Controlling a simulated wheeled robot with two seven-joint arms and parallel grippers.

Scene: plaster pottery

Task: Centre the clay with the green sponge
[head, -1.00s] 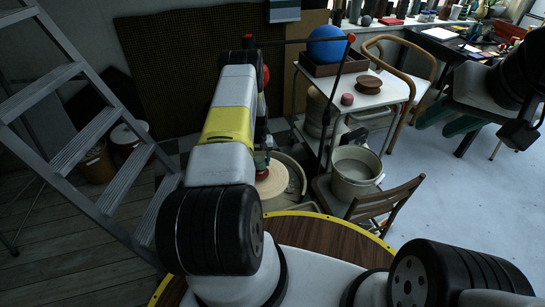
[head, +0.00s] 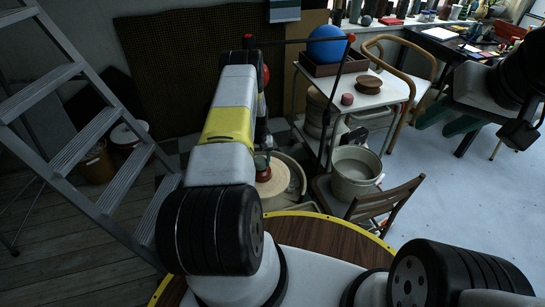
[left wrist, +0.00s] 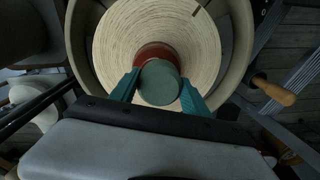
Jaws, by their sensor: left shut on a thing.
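The green sponge (left wrist: 160,84) is a round block between the teal fingers of my left gripper (left wrist: 159,79) in the left wrist view. My left gripper is shut on it. The red-brown clay (left wrist: 153,51) shows just behind the sponge, on the pale wheel disc (left wrist: 113,48). The sponge hides part of the clay, and I cannot tell whether they touch. In the head view my left arm covers much of this, but the clay (head: 264,176) and wheel disc (head: 275,187) show beside it. My right gripper (head: 449,120) is open and empty at the right.
A stepladder (head: 95,135) stands at the left, near buckets (head: 97,163). A large pot (head: 353,175) rests on a wooden chair (head: 390,198) right of the wheel. A trolley (head: 386,92) behind holds a blue ball (head: 327,44) and a brown bowl (head: 368,84). The floor at right is clear.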

